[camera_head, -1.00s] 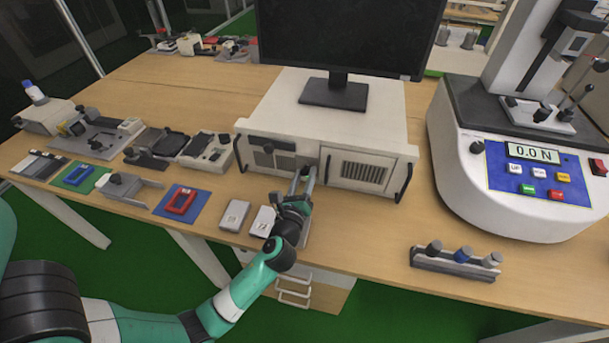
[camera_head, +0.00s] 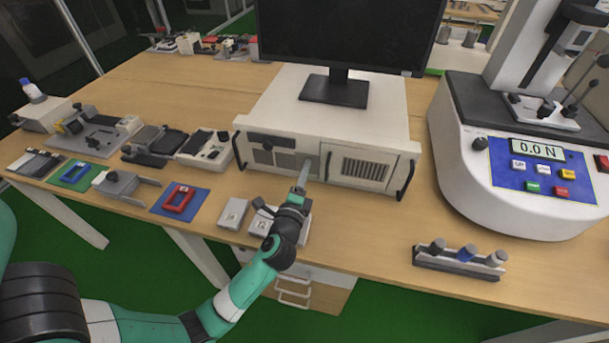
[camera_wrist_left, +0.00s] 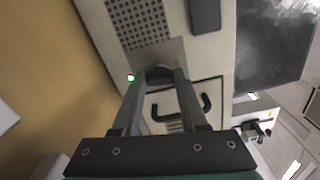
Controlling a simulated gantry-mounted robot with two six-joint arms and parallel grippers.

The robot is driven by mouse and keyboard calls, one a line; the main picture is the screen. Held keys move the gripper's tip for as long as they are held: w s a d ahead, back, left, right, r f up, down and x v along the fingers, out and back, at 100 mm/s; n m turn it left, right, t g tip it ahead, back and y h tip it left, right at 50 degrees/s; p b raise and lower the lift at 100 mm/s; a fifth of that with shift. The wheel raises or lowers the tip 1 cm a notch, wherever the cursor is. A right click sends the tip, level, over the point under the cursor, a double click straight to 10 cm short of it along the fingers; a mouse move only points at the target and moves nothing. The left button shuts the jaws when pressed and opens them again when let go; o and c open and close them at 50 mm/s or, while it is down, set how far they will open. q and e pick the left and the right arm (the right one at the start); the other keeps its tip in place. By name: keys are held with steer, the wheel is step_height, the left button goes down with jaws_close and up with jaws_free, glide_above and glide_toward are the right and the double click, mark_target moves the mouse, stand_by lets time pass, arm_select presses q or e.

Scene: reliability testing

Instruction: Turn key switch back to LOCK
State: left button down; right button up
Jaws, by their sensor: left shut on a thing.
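The key switch (camera_wrist_left: 158,74) shows in the left wrist view as a dark round part on the front panel of the white rack unit (camera_head: 269,121). My left gripper (camera_head: 304,167) reaches the panel from the front. In the left wrist view its two fingers (camera_wrist_left: 160,82) are shut on the key switch, one on each side, and the jaws look rolled relative to the panel. In the head view the fingers hide the switch. The LOCK marking cannot be read. My right gripper is in neither view.
A monitor (camera_head: 336,92) stands on the rack unit. A force tester (camera_head: 470,170) is at the right, with a holder of several cylinders (camera_head: 457,263) in front. Trays and a red frame (camera_head: 179,199) lie at the left. A dark handle (camera_wrist_left: 190,107) is near my fingers.

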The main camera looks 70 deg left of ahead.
arm_select(q)
steer(key=shift+n, duration=1.1)
steer(key=shift+c, duration=2.2)
jaws_free()
steer(key=p+v, duration=0.1)
steer(key=v, duration=1)
steer(key=shift+s+d+p, duration=0.2)
steer(key=shift+d+p, duration=0.1)
